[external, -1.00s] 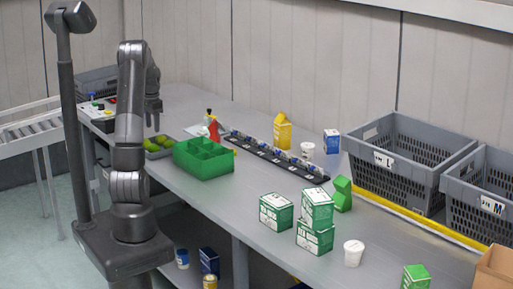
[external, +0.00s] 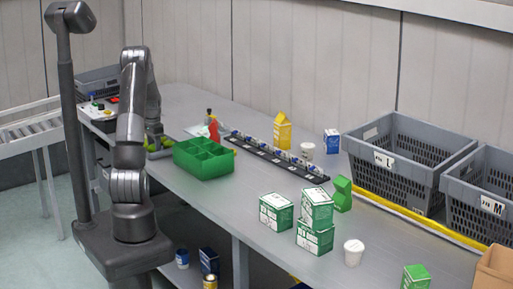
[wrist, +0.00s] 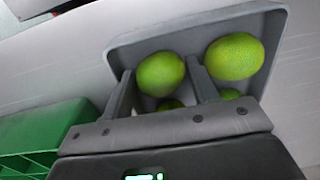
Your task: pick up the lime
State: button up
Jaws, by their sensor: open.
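In the wrist view a green lime (wrist: 160,74) lies in a grey tray (wrist: 130,50), seen between the two fingers of my gripper (wrist: 162,72). A second lime (wrist: 235,56) lies to the right, outside the right finger. Parts of other limes (wrist: 230,94) show nearer, mostly hidden by my gripper. My gripper is open, with one finger on each side of the first lime; I cannot tell whether they touch it. In the external view my arm reaches down over the tray, and the limes (external: 152,146) show partly behind the gripper.
A green divided bin (external: 204,160) stands right beside the tray; it also shows at the left of the wrist view (wrist: 50,130). A dark rack (external: 275,156) runs behind it. Cartons, cups and grey crates (external: 405,165) stand farther right.

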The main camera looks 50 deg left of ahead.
jog(key=c, duration=0.6)
